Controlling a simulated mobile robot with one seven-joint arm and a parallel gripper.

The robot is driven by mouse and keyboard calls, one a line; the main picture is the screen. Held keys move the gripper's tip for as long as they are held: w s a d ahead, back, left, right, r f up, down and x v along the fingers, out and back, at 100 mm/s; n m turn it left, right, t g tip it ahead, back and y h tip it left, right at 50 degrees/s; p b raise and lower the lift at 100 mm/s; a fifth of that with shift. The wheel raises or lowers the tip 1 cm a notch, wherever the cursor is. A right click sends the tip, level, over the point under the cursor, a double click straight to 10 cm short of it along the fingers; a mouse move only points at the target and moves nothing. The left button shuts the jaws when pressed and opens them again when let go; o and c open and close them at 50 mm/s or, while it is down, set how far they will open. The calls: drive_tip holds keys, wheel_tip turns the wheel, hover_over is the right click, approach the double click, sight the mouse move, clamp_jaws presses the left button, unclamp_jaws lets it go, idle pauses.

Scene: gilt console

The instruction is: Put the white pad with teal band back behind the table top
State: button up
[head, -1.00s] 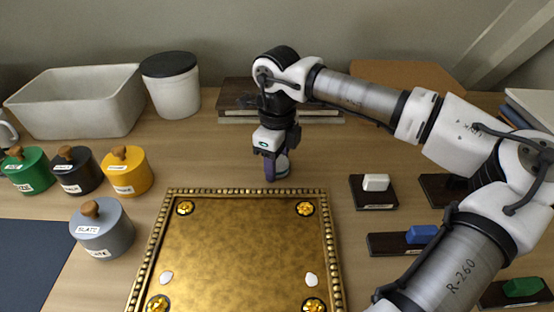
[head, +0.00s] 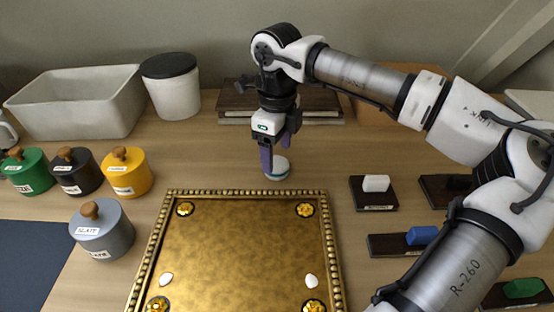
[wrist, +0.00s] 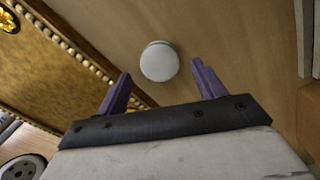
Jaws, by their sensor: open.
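The white pad with a teal band (head: 277,168) stands on the wooden table just behind the back edge of the gilt table top (head: 240,245). In the wrist view the round white pad (wrist: 159,61) lies beyond and between the fingertips, with the beaded gilt edge (wrist: 75,45) to its left. My gripper (head: 268,168) is open and empty, its purple fingers pointing down above and slightly in front of the pad in the head view. The fingers (wrist: 160,80) do not touch the pad in the wrist view. Part of the pad is hidden by a finger in the head view.
Stacked books (head: 235,100) lie behind my gripper. A white canister (head: 172,95) and a pale bin (head: 75,105) stand at back left, with several lidded pots in front. Dark trays with coloured blocks (head: 420,236) are at right. Bare wood surrounds the pad.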

sight(277, 162)
wheel_tip(277, 162, up, 8)
drive_tip(key=shift+r, duration=0.15)
idle(0.6)
